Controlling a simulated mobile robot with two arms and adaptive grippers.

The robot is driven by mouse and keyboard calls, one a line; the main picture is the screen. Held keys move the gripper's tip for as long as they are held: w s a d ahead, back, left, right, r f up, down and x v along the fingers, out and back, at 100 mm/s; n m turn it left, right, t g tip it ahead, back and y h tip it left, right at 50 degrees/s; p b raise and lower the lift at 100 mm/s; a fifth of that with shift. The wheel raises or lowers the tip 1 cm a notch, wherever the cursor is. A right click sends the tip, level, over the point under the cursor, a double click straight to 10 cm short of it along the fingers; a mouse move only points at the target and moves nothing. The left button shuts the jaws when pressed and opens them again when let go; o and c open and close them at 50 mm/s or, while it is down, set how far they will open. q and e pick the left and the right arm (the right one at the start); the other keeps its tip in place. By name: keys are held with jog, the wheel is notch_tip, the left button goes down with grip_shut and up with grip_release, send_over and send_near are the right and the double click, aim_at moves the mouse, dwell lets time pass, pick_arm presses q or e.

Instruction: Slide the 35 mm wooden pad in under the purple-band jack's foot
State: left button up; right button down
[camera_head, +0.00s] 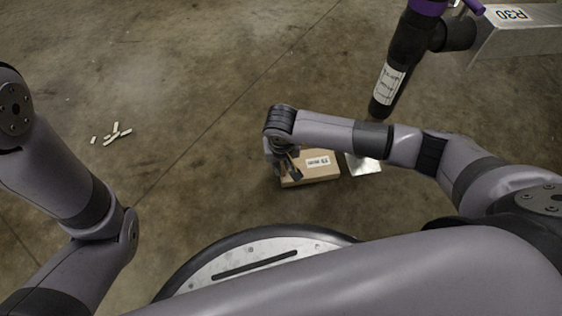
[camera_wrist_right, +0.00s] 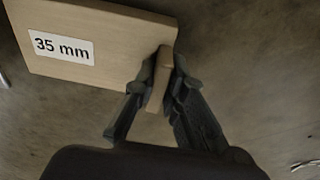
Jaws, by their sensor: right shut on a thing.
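The wooden pad (camera_head: 325,178) lies low over the floor in the head view; I cannot tell if it touches it. The wrist view shows the same pad (camera_wrist_right: 110,30) with its "35 mm" label and a raised wooden grip. My right gripper (camera_head: 290,170) is shut on that grip, which sits between its fingertips (camera_wrist_right: 162,85). The purple-band jack (camera_head: 402,55) stands at the upper right. A bright metal plate (camera_head: 362,166), apparently its foot, shows just right of the pad; my right arm hides the part between. My left gripper is out of view.
A metal beam (camera_head: 515,38) marked R30 joins the jack at the upper right. Several small light pieces (camera_head: 113,134) lie on the concrete at the left. The floor between them and the pad is clear.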

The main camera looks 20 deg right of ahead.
jog(key=shift+d, duration=0.25)
jog(key=shift+f, duration=0.15)
jog(key=c, duration=1.6)
grip_release()
jog(key=shift+a, duration=0.15)
jog(key=shift+o, duration=0.2)
notch_tip(320, 180, up, 23)
jog(key=s, duration=0.2)
jog(key=shift+s+a, duration=0.35)
jog(key=shift+a, duration=0.1)
